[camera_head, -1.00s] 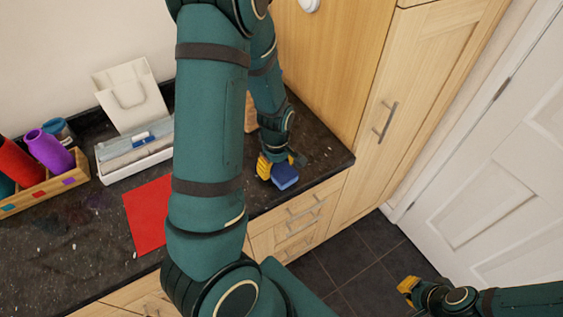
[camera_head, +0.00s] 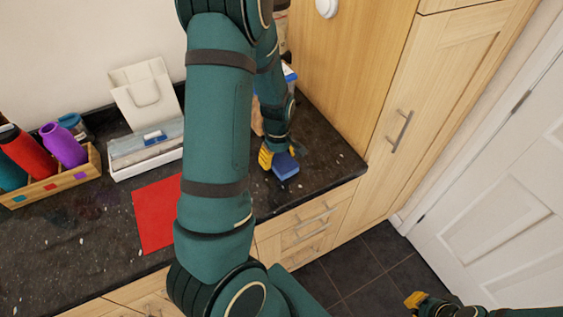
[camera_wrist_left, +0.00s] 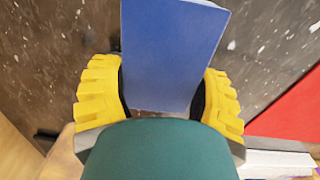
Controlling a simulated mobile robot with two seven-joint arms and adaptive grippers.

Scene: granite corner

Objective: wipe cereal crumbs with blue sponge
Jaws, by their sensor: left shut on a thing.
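The blue sponge (camera_head: 285,166) is at the right end of the dark granite counter (camera_head: 330,170), near its front edge. My left gripper (camera_head: 272,160) is shut on it, and in the left wrist view the sponge (camera_wrist_left: 170,55) sits between the yellow fingers (camera_wrist_left: 160,100). I cannot tell whether the sponge touches the counter. Small pale crumbs (camera_wrist_left: 231,45) lie scattered on the counter around the sponge in the left wrist view. My right gripper (camera_head: 416,300) is low at the bottom right, away from the counter; its finger opening is unclear.
A red mat (camera_head: 155,215) lies on the counter left of my arm. Behind it are a white tray (camera_head: 120,170) and a white stand (camera_head: 140,95). A wooden rack (camera_head: 60,180) with bottles stands at the left. A tall wooden cabinet (camera_head: 345,60) bounds the counter's right end.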

